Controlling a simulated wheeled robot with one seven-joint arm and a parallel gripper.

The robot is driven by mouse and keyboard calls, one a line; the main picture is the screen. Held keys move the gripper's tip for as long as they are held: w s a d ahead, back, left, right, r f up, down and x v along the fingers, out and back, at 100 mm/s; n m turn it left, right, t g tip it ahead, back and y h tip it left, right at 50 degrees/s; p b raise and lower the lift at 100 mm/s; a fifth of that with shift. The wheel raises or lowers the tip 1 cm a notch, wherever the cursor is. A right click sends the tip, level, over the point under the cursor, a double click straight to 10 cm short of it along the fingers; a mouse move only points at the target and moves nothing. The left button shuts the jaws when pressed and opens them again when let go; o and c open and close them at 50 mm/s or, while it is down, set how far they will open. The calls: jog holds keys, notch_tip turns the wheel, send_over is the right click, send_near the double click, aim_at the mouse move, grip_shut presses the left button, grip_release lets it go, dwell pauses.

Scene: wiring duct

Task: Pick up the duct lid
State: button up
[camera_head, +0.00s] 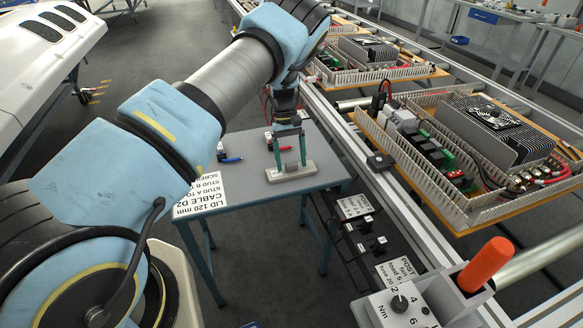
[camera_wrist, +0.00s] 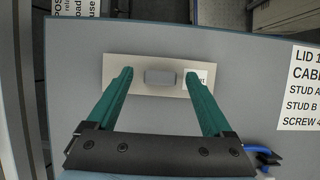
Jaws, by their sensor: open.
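The duct lid (camera_head: 307,170) is a short beige bar with a small grey block on its middle, lying flat on the grey table. In the wrist view the lid (camera_wrist: 150,62) lies across the picture, with the grey block (camera_wrist: 160,77) at its centre and a white label near its right end. My gripper (camera_head: 289,163) points down at the lid. In the wrist view its two green fingers (camera_wrist: 158,74) are spread, one on each side of the block, with visible gaps. Nothing is held. I cannot tell the exact height of the fingertips over the lid.
The small table (camera_head: 250,193) carries a printed sheet (camera_head: 202,195) and red and blue-handled tools (camera_head: 228,158) left of the lid. A conveyor rail (camera_head: 395,200) with duct-lined panels (camera_head: 470,150) runs along the right. A torque box (camera_head: 400,303) with an orange handle stands in front.

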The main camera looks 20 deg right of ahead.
grip_shut()
dwell(0.6)
